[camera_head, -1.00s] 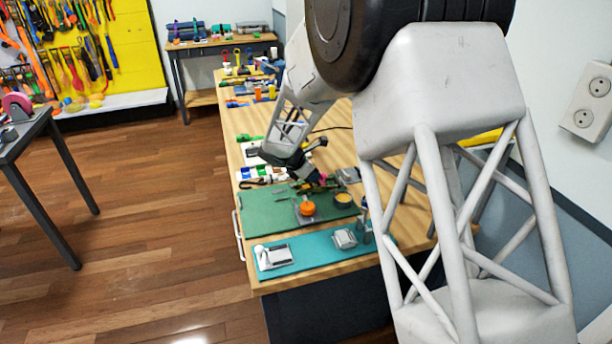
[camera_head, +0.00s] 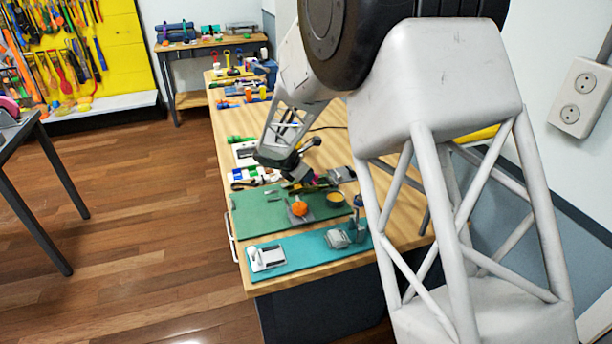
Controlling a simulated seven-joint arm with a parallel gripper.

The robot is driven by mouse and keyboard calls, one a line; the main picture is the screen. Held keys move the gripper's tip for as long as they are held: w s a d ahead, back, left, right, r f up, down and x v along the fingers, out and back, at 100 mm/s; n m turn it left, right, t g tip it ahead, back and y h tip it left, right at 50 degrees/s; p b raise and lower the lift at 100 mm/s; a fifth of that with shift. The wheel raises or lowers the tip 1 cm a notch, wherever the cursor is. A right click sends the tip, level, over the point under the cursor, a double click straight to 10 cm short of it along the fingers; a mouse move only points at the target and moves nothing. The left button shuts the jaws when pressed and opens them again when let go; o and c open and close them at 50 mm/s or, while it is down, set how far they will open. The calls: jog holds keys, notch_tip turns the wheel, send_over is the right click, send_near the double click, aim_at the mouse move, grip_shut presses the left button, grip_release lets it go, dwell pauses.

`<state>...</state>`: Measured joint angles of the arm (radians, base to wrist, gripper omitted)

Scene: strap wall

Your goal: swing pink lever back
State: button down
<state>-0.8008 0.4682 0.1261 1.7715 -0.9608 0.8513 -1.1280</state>
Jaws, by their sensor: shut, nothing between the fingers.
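A small pink piece (camera_head: 322,181), which looks like the pink lever, shows at the back edge of the green mat (camera_head: 262,213), right beside my gripper. My gripper (camera_head: 307,181) points down and to the right there, with its jaws shut and nothing held. The fingertips are tiny and partly lost against the dark parts around them. I cannot tell whether they touch the pink piece, nor which way the lever is swung.
An orange ball-like knob (camera_head: 299,208) on a grey plate and a round olive-yellow container (camera_head: 335,198) stand on the green mat. A teal mat (camera_head: 300,250) with a white device (camera_head: 266,258) and a grey device (camera_head: 338,238) lies in front. Several items crowd the bench behind.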

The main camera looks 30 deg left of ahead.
jog(key=shift+w+d+n, duration=0.1)
jog(key=shift+d+n, duration=0.15)
jog(key=shift+n, duration=0.05)
jog(key=shift+w+d+n+t+y, duration=0.2)
jog(key=shift+d+n+t+y, duration=0.1)
jog(key=shift+d+n+y, duration=0.25)
jog(key=n+y, duration=0.1)
jog(key=w+d+n, duration=0.1)
jog(key=n, duration=0.1)
jog(key=shift+y, duration=0.35)
jog(key=w+n+y, duration=0.1)
jog(key=n, duration=0.1)
jog(key=w+d+n+y, duration=0.1)
jog(key=n, duration=0.1)
jog(key=shift+d+y, duration=0.2)
jog(key=shift+y, duration=0.2)
jog(key=shift+w+d, duration=0.35)
jog(key=shift+w, duration=0.55)
jog(key=shift+w+n+y, duration=0.4)
jog(key=shift+w+n, duration=0.05)
jog(key=shift+n, duration=0.2)
jog(key=shift+w+a, duration=0.2)
jog(key=shift+w, duration=1.15)
jog(key=shift+d, duration=0.1)
